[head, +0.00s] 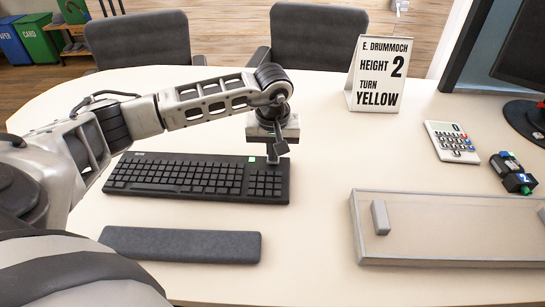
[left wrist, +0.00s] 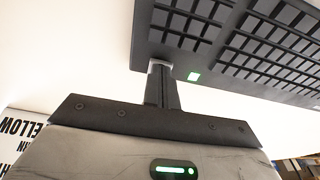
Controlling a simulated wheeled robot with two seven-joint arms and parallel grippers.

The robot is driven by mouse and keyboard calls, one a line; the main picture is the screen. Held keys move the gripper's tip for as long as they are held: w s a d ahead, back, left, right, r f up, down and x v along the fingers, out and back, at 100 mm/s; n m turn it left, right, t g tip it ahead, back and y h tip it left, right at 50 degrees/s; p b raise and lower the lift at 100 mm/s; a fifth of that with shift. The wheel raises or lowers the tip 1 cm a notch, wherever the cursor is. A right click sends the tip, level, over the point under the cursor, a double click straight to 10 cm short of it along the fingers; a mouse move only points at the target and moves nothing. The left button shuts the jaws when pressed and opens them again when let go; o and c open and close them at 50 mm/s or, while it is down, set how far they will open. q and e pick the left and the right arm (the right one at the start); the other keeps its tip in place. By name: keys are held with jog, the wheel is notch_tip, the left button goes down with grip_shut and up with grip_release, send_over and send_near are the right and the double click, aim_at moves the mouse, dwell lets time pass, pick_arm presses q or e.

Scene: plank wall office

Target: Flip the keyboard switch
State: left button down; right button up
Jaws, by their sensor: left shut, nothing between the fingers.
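The black keyboard (head: 197,178) lies flat on the desk, with its number pad at the right end. A small lit green patch (head: 252,159) is on its back edge. In the left wrist view the keyboard (left wrist: 225,50) fills the upper right, and the green patch (left wrist: 193,77) glows beside the fingers. My left gripper (head: 276,153) is shut and empty at the keyboard's back edge near the number pad. In the left wrist view its fingers (left wrist: 161,72) reach a pale grey bit at that edge, perhaps the switch, mostly hidden by the fingertips. I cannot tell whether they touch. My right gripper is out of view.
A dark wrist rest (head: 182,244) lies in front of the keyboard. A shallow tray (head: 450,258) is at the front right. A sign (head: 377,75), a calculator (head: 452,142) and a small dark object (head: 512,175) stand on the right side. Two chairs are behind the desk.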

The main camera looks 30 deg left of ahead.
pick_arm(q)
jog(key=shift+f, duration=0.15)
jog(key=shift+r+p, duration=2.15)
jog(key=shift+r, duration=1.4)
